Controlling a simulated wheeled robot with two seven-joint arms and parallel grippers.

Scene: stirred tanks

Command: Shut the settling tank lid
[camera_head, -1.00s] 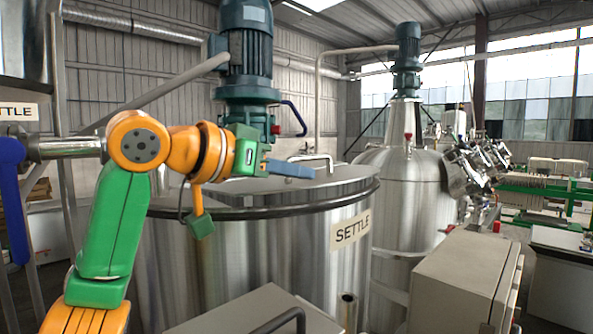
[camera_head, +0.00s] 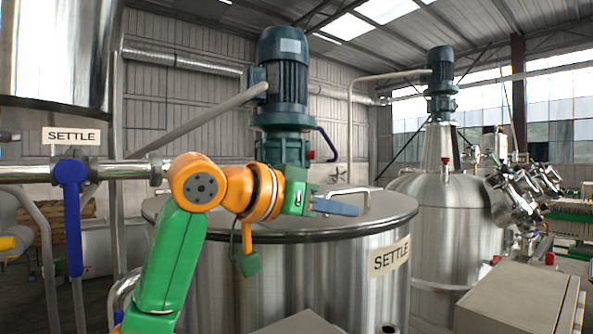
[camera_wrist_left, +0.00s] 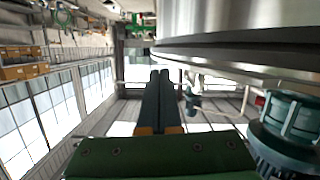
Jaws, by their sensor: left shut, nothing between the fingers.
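The settling tank (camera_head: 300,285) is a steel drum with a SETTLE label (camera_head: 389,257) in the head view. Its round steel lid (camera_head: 385,207) lies level across the top, with no gap visible along the dark front rim. The lid has a bar handle (camera_head: 350,190). My left gripper (camera_head: 354,210) is shut and empty, its fingers pointing right over the lid, in front of the handle; contact cannot be told. In the left wrist view its closed fingers (camera_wrist_left: 160,76) are beside the tank rim (camera_wrist_left: 235,58). My right gripper is not in view.
A green motor (camera_head: 283,85) stands above the tank's back. A horizontal pipe with a blue lever (camera_head: 72,215) is at the left, below another SETTLE-labelled vessel (camera_head: 55,50). A second steel tank (camera_head: 447,205) and a grey cabinet (camera_head: 520,295) are at the right.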

